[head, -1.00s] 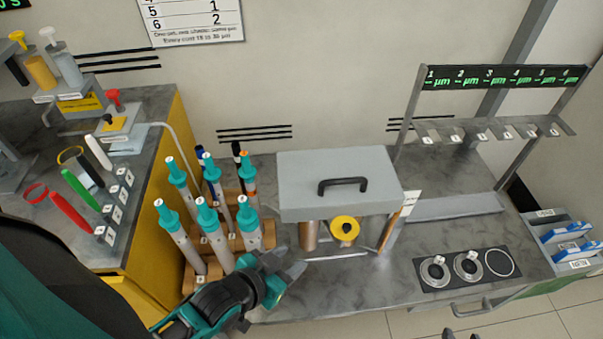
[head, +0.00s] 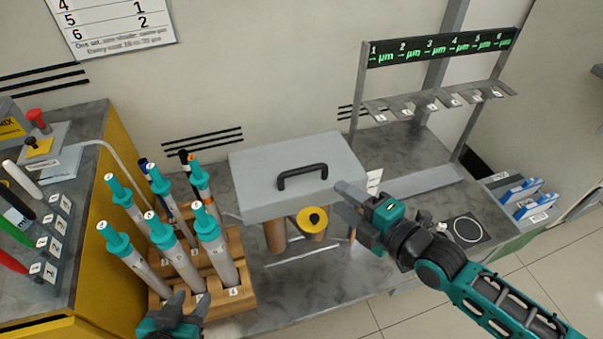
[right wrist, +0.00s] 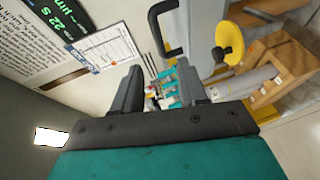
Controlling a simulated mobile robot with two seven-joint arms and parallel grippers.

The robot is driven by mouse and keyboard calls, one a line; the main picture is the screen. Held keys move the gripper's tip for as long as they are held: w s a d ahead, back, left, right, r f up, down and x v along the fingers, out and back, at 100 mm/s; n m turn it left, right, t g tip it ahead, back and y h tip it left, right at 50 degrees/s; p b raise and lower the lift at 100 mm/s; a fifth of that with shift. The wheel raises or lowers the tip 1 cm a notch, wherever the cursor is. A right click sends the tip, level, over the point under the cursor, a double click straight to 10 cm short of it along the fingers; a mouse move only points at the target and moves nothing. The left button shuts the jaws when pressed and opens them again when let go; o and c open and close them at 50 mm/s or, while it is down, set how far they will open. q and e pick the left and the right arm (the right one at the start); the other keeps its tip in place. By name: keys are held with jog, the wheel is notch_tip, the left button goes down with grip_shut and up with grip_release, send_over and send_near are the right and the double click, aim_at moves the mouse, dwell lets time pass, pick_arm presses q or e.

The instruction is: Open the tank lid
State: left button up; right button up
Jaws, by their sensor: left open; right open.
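The tank is a grey box with a flat light-grey lid (head: 257,185) and a black bar handle (head: 302,176) on top. The lid looks closed. In the right wrist view the black handle (right wrist: 163,30) shows at the top. My right gripper (head: 343,200) is open and empty, just right of the tank's front corner and below the handle's height in the picture; whether it touches the tank cannot be told. My left gripper (head: 187,302) is open and empty at the bottom, in front of the rod rack. A yellow round knob (head: 312,221) sits below the tank's front.
A wooden rack (head: 240,298) with several teal-capped rods stands left of the tank, close to my left gripper. A gauge stand (head: 440,50) stands at the back right. Blue-and-white boxes (head: 525,198) lie far right. Bare counter (head: 300,290) lies before the tank.

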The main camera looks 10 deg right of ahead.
aim_at(305, 172)
jog(key=shift+n, duration=0.3)
jog(key=b+x, duration=0.1)
jog(key=x, duration=1)
jog(key=shift+w+a+r, duration=0.1)
jog(key=shift+w+r, duration=0.05)
jog(key=shift+w, duration=0.1)
jog(key=shift+b+x, duration=0.35)
jog(key=shift+x, duration=0.4)
grip_shut()
